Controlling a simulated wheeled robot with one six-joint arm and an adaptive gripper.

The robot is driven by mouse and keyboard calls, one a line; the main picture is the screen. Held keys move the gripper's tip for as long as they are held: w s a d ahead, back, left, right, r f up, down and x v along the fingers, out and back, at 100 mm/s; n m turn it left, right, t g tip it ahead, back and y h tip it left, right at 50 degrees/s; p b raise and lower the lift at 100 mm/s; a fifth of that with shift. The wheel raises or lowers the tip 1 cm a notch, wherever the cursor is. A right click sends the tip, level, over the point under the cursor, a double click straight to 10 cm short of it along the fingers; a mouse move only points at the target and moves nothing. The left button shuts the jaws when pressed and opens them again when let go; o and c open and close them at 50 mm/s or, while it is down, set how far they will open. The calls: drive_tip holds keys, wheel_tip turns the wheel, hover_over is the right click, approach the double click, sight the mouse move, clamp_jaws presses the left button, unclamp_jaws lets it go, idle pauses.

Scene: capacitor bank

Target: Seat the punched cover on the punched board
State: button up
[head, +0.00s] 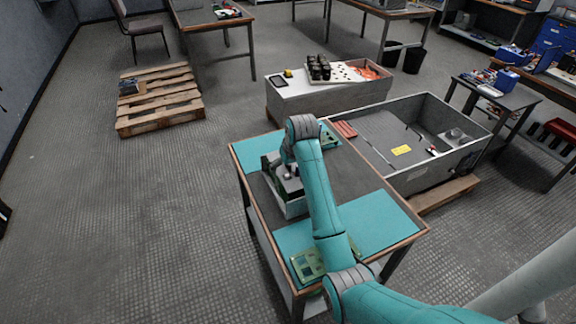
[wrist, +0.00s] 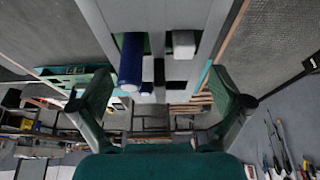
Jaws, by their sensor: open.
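In the wrist view, a grey panel with rectangular openings, which looks like the punched cover (wrist: 160,14), lies ahead between my fingers. A blue cylinder (wrist: 131,62) and a white block (wrist: 183,45) show at its openings. My gripper (wrist: 161,88) is open, its two teal fingers spread on either side of the panel with gaps. In the head view, my gripper (head: 283,171) is over a light grey unit (head: 293,207) at the table's left side, partly hidden by my arm. I cannot tell how the cover sits on the board underneath.
A green board (head: 309,263) lies on the table's front teal mat (head: 380,222). Another green piece (head: 328,138) lies at the back. A large grey bin (head: 425,172) stands right of the table. A white bench (head: 318,101) with black parts stands behind. Floor at left is clear before the pallet (head: 158,100).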

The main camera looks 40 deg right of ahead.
drive_tip(key=shift+v, duration=3.75)
